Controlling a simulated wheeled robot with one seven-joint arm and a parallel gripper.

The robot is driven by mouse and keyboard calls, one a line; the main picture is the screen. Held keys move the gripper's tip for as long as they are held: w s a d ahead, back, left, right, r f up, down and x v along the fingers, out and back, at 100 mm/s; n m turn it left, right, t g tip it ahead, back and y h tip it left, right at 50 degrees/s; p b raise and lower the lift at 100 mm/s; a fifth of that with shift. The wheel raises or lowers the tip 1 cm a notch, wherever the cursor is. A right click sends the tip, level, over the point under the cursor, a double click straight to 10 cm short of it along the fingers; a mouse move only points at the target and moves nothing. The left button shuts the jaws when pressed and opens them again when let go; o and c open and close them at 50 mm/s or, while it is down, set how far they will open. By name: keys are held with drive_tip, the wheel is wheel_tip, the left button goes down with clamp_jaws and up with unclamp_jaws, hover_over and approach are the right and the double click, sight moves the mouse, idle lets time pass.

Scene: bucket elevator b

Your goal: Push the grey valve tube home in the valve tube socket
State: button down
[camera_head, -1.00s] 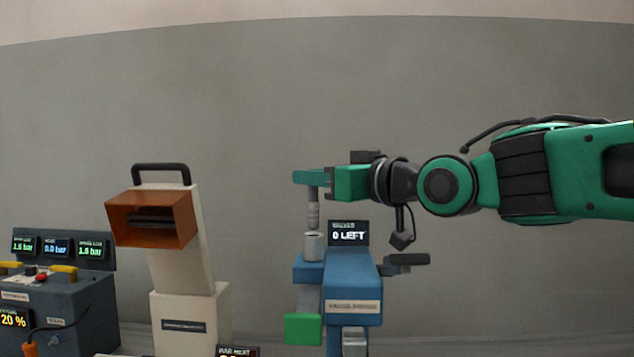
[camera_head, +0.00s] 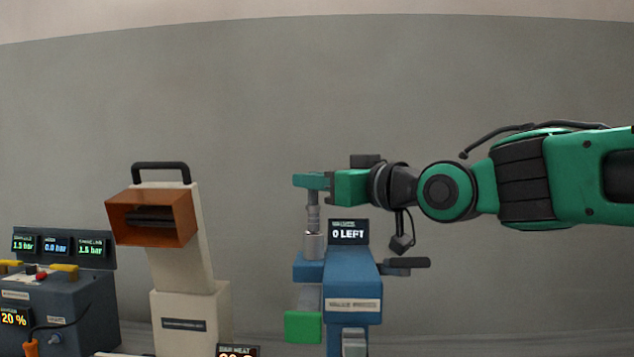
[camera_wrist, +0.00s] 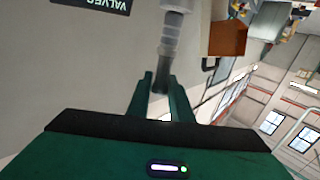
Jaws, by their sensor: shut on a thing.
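The grey valve tube (camera_head: 313,217) stands upright, with its lower end at the mouth of the valve tube socket (camera_head: 313,243), a light grey cylinder on the blue stand. How deep the tube sits inside is hidden. My gripper (camera_head: 312,181) is shut on the tube's upper end, reaching in from the right. In the wrist view the tube (camera_wrist: 170,40) runs up from between my green fingers (camera_wrist: 160,88).
A blue stand (camera_head: 352,282) carries a display reading "0 LEFT" (camera_head: 348,232) and a dark lever (camera_head: 405,263) on its right. A green block (camera_head: 303,326) is below the socket. A beige machine with an orange hood (camera_head: 152,218) stands left, with free space between.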

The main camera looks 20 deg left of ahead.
sight(317, 204)
drive_tip(key=shift+f, duration=2.05)
drive_tip(key=c, duration=1.5)
unclamp_jaws()
drive_tip(key=shift+f, duration=0.1)
drive_tip(key=v, duration=1)
drive_tip(key=shift+s+d, duration=0.25)
drive_tip(key=shift+d, duration=0.05)
drive_tip(key=shift+s, duration=0.1)
